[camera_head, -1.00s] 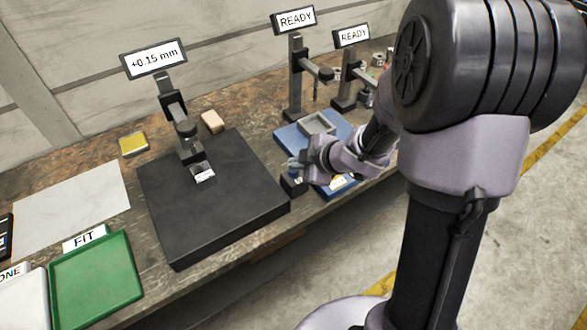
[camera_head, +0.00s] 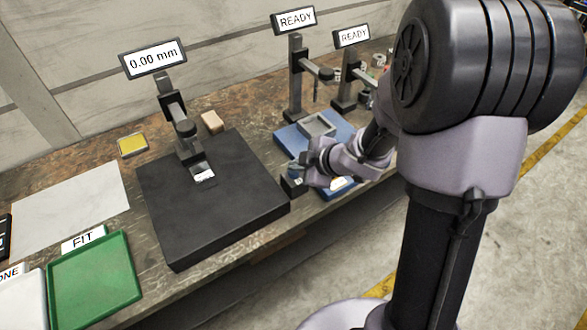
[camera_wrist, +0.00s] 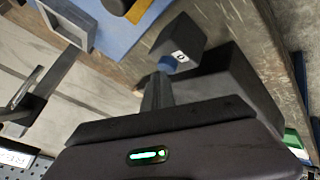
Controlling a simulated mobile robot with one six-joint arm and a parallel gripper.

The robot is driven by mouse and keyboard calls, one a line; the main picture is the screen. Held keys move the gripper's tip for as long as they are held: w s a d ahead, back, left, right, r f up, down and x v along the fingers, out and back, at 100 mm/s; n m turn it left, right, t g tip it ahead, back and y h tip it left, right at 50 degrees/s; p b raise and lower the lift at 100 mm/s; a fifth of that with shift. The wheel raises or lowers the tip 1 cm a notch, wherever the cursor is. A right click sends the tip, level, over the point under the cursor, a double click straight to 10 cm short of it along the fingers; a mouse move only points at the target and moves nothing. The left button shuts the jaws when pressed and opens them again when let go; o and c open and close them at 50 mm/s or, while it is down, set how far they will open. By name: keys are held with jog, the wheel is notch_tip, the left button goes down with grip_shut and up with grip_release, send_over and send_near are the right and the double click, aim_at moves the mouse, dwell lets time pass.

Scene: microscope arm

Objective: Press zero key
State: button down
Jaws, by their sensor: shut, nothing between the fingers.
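The zero key is a small dark box (camera_head: 292,187) at the table's front edge, right of the black plate. In the wrist view the box (camera_wrist: 178,36) shows a white "0" label and a blue key top (camera_wrist: 174,65). My gripper (camera_head: 303,166) is shut and empty. Its fingertips (camera_wrist: 160,82) are right at the blue key top and appear to touch it; the exact contact is partly hidden. The gauge display (camera_head: 153,59) reads 0.00 mm. Its probe stands over the black plate (camera_head: 225,220), with a small light piece (camera_head: 204,177) under it.
Two more stands with READY displays (camera_head: 294,20) (camera_head: 351,36) are behind. A blue mat (camera_head: 290,133) with a grey frame (camera_head: 318,124) lies near my gripper. A green FIT tray (camera_head: 95,280) is at the left. A yellow pad (camera_head: 132,145) lies behind the plate.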

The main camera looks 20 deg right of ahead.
aim_at(297, 173)
jog(key=shift+r+p, duration=0.85)
jog(key=shift+p, duration=0.05)
notch_tip(297, 173, up, 5)
jog(key=p, duration=0.5)
